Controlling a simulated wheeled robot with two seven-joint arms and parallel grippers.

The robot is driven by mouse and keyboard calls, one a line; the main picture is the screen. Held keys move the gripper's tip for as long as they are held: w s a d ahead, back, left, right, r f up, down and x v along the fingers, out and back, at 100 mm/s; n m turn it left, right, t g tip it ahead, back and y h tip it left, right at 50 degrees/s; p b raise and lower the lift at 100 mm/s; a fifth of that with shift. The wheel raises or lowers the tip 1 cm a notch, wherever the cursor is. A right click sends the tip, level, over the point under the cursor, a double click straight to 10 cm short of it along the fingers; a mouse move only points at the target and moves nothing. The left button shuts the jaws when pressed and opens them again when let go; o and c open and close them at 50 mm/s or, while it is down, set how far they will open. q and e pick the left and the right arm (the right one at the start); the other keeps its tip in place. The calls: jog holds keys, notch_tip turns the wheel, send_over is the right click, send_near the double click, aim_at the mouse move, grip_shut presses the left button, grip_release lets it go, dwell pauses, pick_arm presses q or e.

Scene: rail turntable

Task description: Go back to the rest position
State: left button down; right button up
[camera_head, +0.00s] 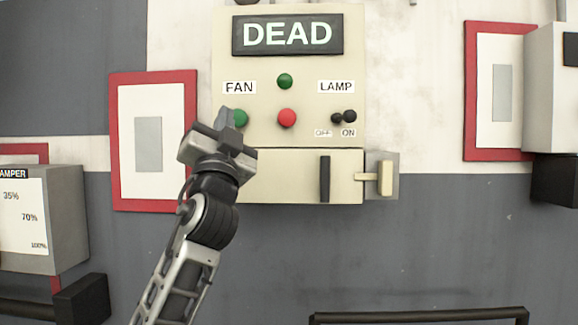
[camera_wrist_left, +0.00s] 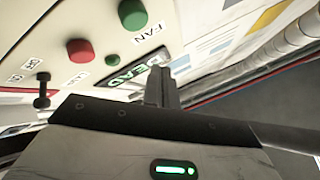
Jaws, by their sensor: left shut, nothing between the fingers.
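My left gripper (camera_head: 227,119) is raised in front of the lower left part of a cream control panel (camera_head: 262,130). It is shut and empty, and it partly covers the green FAN button (camera_head: 241,118). In the left wrist view the closed fingers (camera_wrist_left: 160,87) point toward the panel beside the DEAD display (camera_wrist_left: 122,80). The green button also shows there (camera_wrist_left: 132,14), with the red button (camera_wrist_left: 80,51) to its left. I cannot tell whether the fingertips touch the panel. My right gripper is in neither view.
A black lamp switch (camera_head: 344,117) sits on the panel's right. Below are a black vertical handle (camera_head: 325,179) and a cream lever (camera_head: 386,178). Red-framed plates (camera_head: 190,90) flank the panel. A DAMPER box (camera_head: 65,215) stands at left and a dark rail (camera_head: 420,316) at the bottom.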

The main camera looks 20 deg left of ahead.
pick_arm(q)
jog(key=w+d+f+m+g+h, duration=0.1)
jog(key=w+d+f+g+h, duration=0.15)
jog(key=f, duration=0.75)
jog(key=w+d+f+m+g+h, duration=0.1)
jog(key=w+f+h, duration=0.15)
jog(key=f, duration=0.75)
jog(key=s+d+f+g+h, duration=0.2)
jog(key=f, duration=0.8)
jog(key=s+d+f+g+h, duration=0.1)
jog(key=s+f+g+h, duration=0.15)
jog(key=f, duration=0.75)
jog(key=s+d+f+n+g+h, duration=0.1)
jog(key=s+d+f+g, duration=0.2)
jog(key=s+f, duration=0.9)
jog(key=s+d+f+n+g+h, duration=0.1)
jog(key=s+d+f+g+h, duration=0.1)
jog(key=s+f, duration=1.1)
jog(key=shift+s+d+n+g, duration=0.4)
jog(key=shift+s+d+g, duration=0.25)
jog(key=shift+g, duration=0.45)
